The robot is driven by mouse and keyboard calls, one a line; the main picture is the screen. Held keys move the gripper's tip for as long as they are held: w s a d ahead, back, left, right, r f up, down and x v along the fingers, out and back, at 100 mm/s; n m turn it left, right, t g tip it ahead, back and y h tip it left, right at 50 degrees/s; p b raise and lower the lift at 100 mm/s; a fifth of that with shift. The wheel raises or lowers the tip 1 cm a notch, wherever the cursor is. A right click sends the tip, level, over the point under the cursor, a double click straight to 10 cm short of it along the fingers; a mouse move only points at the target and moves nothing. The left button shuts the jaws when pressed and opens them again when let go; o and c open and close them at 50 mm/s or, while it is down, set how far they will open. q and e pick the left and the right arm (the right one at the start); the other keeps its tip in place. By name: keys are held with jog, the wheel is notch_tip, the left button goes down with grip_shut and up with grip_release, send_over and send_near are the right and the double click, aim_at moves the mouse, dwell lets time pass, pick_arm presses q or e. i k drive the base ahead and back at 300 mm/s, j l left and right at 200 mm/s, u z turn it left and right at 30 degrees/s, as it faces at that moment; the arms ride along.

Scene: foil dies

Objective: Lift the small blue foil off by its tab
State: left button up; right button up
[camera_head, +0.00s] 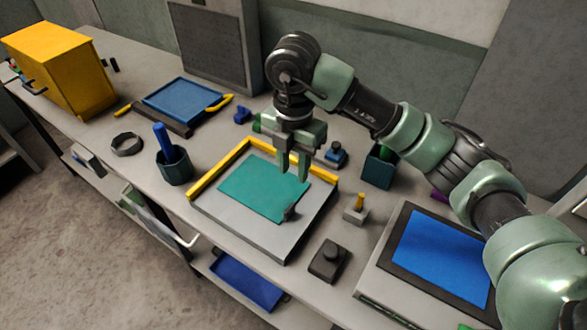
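A blue sheet (182,98) lies at the back left on a dark board with yellow edge pieces; I cannot make out a tab on it. A larger blue panel (440,252) sits in a dark frame at the right. A teal sheet (250,190) lies on the grey plate (235,226), with a small dark piece (290,212) at its near right corner. My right gripper (294,170) points down above the teal sheet's right part, its fingers apart with nothing seen between them. My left gripper is out of view.
A yellow L-shaped guide (217,171) borders the grey plate. A dark cup (174,167) with a blue handle, a dark ring (127,144) and a yellow cabinet (60,66) stand left. A yellow-knobbed block (356,212) and a black block (329,261) stand right of the plate.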

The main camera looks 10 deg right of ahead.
aim_at(442, 255)
jog(key=k+j, duration=0.15)
jog(key=k, duration=0.35)
jog(key=k+j, duration=0.15)
jog(key=k, duration=0.35)
